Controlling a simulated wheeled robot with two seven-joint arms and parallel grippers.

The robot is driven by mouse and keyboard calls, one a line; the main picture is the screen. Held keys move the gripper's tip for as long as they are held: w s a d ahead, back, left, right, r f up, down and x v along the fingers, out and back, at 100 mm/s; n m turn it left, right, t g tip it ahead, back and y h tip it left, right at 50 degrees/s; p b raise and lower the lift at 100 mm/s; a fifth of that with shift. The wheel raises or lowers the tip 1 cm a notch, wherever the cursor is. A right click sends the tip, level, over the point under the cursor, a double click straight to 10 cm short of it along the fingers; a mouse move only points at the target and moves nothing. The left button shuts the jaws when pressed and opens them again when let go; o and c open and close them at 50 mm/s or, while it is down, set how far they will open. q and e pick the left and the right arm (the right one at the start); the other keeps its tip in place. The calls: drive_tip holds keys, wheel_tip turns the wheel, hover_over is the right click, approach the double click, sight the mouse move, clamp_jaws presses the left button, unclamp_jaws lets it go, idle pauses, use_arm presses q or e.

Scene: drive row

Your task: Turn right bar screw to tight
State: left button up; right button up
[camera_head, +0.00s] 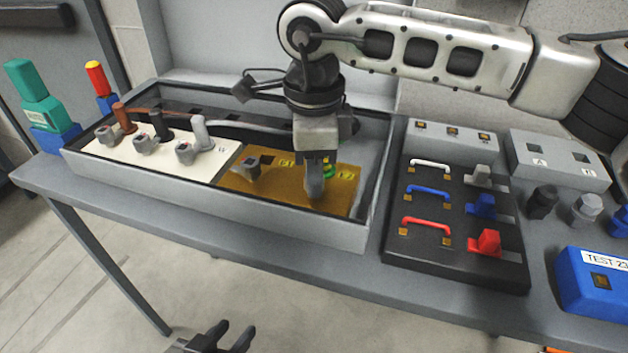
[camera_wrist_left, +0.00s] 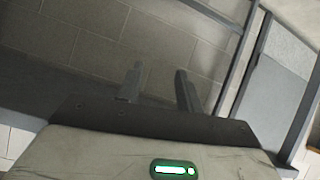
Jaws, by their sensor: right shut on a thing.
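A gold-brown plate (camera_head: 285,192) lies in the right part of a grey open-topped box. One grey screw knob (camera_head: 247,168) stands at the plate's left. My right gripper (camera_head: 316,190) points down over the right part of the plate and is shut on what seems to be the right bar screw; its fingers hide most of it, so its turn cannot be read. A small green spot (camera_head: 328,170) shows beside the fingers. My left gripper (camera_head: 234,334) is low in front of the table, empty, with its fingers apart; they also show in the left wrist view (camera_wrist_left: 158,78).
The box's white panel (camera_head: 150,155) holds several grey knobs and brown, black and grey cable plugs. A black board (camera_head: 455,262) with white, blue and red handles stands right of the box. A blue test box (camera_head: 590,285) is at far right, a green plug (camera_head: 35,98) at far left.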

drive_tip(key=m+b, duration=0.1)
drive_tip(key=m, duration=0.1)
drive_tip(key=shift+m, duration=0.3)
drive_tip(key=shift+m+b, duration=0.9)
drive_tip(key=shift+m, duration=0.4)
use_arm(q)
drive_tip(key=shift+f, duration=0.55)
use_arm(e)
drive_tip(key=shift+r, duration=0.1)
use_arm(q)
drive_tip(key=shift+w+r+t, duration=0.1)
drive_tip(key=shift+t, duration=0.2)
use_arm(e)
drive_tip(key=shift+m, duration=0.3)
drive_tip(key=o, duration=1)
use_arm(q)
drive_tip(key=shift+f, duration=0.25)
drive_tip(key=shift+s, duration=0.2)
